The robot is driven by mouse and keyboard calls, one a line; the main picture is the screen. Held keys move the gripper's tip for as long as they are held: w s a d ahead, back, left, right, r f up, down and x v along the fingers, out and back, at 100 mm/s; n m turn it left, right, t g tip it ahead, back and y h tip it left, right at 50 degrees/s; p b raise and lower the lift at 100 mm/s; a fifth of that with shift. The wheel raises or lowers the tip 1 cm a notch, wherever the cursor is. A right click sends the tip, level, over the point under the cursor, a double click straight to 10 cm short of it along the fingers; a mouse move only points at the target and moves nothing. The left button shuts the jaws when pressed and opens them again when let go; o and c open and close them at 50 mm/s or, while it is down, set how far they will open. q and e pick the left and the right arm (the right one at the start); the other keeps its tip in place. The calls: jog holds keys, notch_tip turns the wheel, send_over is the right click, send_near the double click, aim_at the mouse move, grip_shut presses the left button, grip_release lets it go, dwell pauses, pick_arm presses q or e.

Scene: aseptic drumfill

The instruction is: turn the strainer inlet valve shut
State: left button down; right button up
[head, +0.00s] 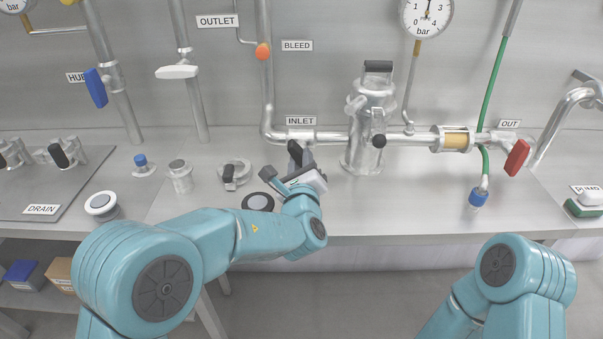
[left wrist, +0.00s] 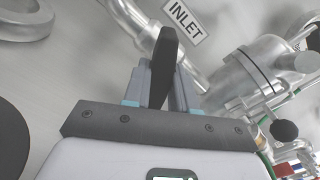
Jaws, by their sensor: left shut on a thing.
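The strainer inlet valve has a black lever handle (head: 295,152) on the pipe just below the INLET label (head: 301,121). My left gripper (head: 297,172) is shut on this handle. In the left wrist view the black handle (left wrist: 164,62) stands between the two grey fingers of my left gripper (left wrist: 160,88), and its far end sticks out past them. The gripper hides the handle's near end, and I cannot tell its exact angle to the pipe. The steel strainer (head: 371,125) stands upright to the right, apart from my gripper. My right gripper is out of view; only its arm shows.
A sight glass (head: 456,140) and a red-handled OUT valve (head: 517,158) are right of the strainer. Small fittings, including a black-handled clamp ring (head: 231,174) and a round black-rimmed cap (head: 258,202), stand left of my gripper.

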pick_arm(q)
jog(key=m+b, duration=0.1)
jog(key=m, duration=0.2)
jog(key=shift+f+m+b, duration=0.15)
jog(key=shift+m+b, duration=0.15)
jog(key=shift+b, duration=0.1)
jog(key=shift+m+b, duration=0.4)
jog(key=shift+m, duration=1.1)
jog(key=c, duration=1)
grip_release()
jog(key=shift+s, duration=0.15)
jog(key=s+b, duration=0.1)
jog(key=s, duration=1.5)
jog(key=shift+s, duration=0.1)
